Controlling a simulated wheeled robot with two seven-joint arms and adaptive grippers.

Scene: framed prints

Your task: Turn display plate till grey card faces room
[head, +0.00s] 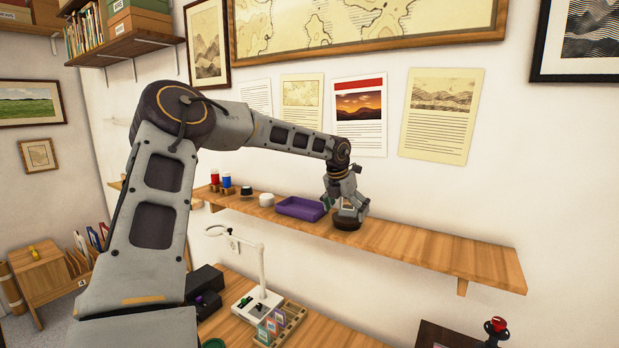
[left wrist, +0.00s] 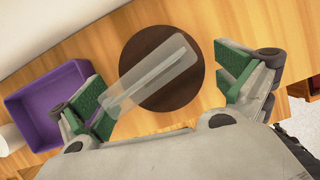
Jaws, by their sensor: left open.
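The display plate (left wrist: 152,76) is a pale, see-through upright slab on a round dark brown base (left wrist: 190,88). The base (head: 346,223) stands on the wooden wall shelf, and the gripper largely hides the plate in the head view. My left gripper (left wrist: 163,88) is over the base with its green-padded fingers apart, one on each side of the plate. The left finger is close to the plate's lower-left end; I cannot tell whether it touches. The right finger is clear of it. In the head view my left gripper (head: 343,205) points down at the shelf. I cannot make out the grey card.
A purple tray (head: 300,208) sits close to the left of the base; it also shows in the left wrist view (left wrist: 45,105). A white round item (head: 266,199) and small jars stand farther left. The shelf (head: 440,251) is bare to the right. A white lamp (head: 262,270) rises below.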

